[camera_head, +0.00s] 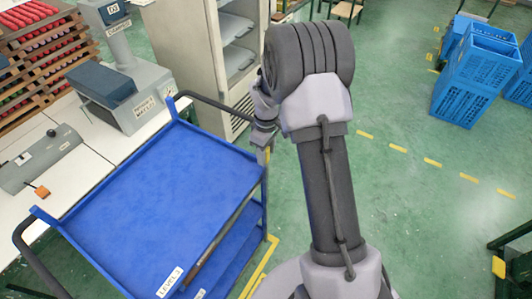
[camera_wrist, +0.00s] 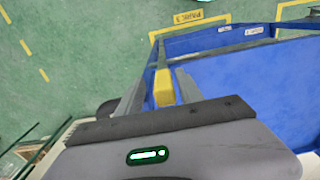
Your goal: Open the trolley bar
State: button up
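The blue trolley (camera_head: 165,200) stands at the left in the head view, with a flat top shelf, lower shelves and dark curved handles at its ends. My gripper (camera_head: 265,140) is at its right corner, beside the far handle. In the wrist view, a yellow bar piece (camera_wrist: 163,87) stands between the two grey fingers of my gripper (camera_wrist: 161,82). The fingers are spread on either side of it. Whether they touch it is hard to see. The trolley's blue shelf (camera_wrist: 250,85) shows to the right. My arm hides part of the scene in the head view.
A white table (camera_head: 85,170) with grey devices (camera_head: 125,95) borders the trolley's left side. A light grey cabinet (camera_head: 190,40) stands behind it. Blue crates (camera_head: 475,80) are at the upper right. The green floor right of my arm is mostly clear, with yellow dashes.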

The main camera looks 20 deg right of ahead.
notch_tip(320, 180, up, 17)
jog(key=p, duration=0.4)
jog(key=shift+r, duration=0.2)
jog(key=shift+a, duration=0.1)
jog(key=s+a+r+m+t+b, duration=0.25)
jog(key=s+a+b, duration=0.2)
jog(key=s, duration=0.25)
jog(key=s+a+r+m+t+b, duration=0.1)
jog(key=s+a+r+m+b, duration=0.3)
jog(key=s, duration=0.3)
jog(key=s+a+f+m+t+y+b, duration=0.1)
jog(key=s+a+f+m+b, duration=0.1)
jog(key=s, duration=0.3)
jog(key=s+a+f+m+t+y+b, duration=0.1)
jog(key=s+a+f+m+b, duration=0.1)
jog(key=s, duration=0.4)
jog(key=shift+s+a+f+m, duration=0.35)
jog(key=shift+a+f, duration=0.4)
jog(key=shift+a, duration=0.15)
